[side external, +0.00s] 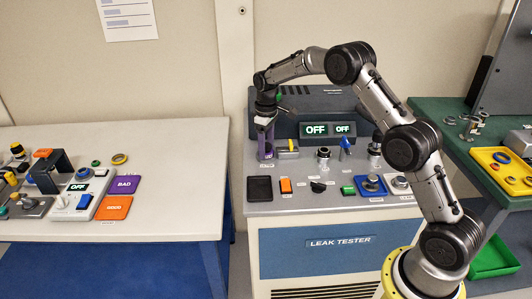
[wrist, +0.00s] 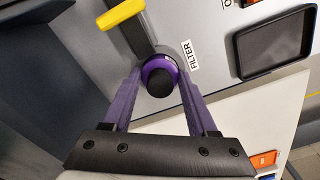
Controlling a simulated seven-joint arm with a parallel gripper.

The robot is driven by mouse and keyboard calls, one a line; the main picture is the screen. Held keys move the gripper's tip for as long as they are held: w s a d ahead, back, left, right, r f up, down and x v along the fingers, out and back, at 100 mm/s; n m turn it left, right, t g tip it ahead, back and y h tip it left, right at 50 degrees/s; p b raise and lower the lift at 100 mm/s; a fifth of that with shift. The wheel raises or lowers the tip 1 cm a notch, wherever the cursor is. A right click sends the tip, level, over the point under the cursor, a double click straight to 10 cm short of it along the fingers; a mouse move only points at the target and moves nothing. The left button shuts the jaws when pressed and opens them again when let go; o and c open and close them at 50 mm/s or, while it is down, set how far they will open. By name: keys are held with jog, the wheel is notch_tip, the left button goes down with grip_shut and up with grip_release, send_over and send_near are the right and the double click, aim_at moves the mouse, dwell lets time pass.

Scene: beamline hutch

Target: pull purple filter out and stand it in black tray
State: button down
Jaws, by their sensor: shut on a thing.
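The purple filter (wrist: 158,65) is a round purple piece with a dark round top, beside the FILTER label on the grey panel. My gripper (side external: 265,150) has purple fingers and points down at the left end of the leak tester. Its fingers (wrist: 160,82) are shut on the filter from both sides in the wrist view. The fingers mostly hide the filter in the side view, and I cannot tell how deep it sits in its seat. The black tray (side external: 259,189) is square, shallow and empty, at the panel's front left. It also shows upper right in the wrist view (wrist: 273,42).
A yellow-handled lever (side external: 287,147) stands close right of my gripper. Fittings (side external: 323,157) and a blue-topped knob (side external: 346,145) are further right. An orange switch (side external: 285,186) is right of the tray. The grey housing (side external: 315,100) with two OFF displays rises behind.

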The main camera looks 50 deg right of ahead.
jog(key=shift+r, duration=1.1)
dwell(0.6)
jog(key=shift+r, duration=2.45)
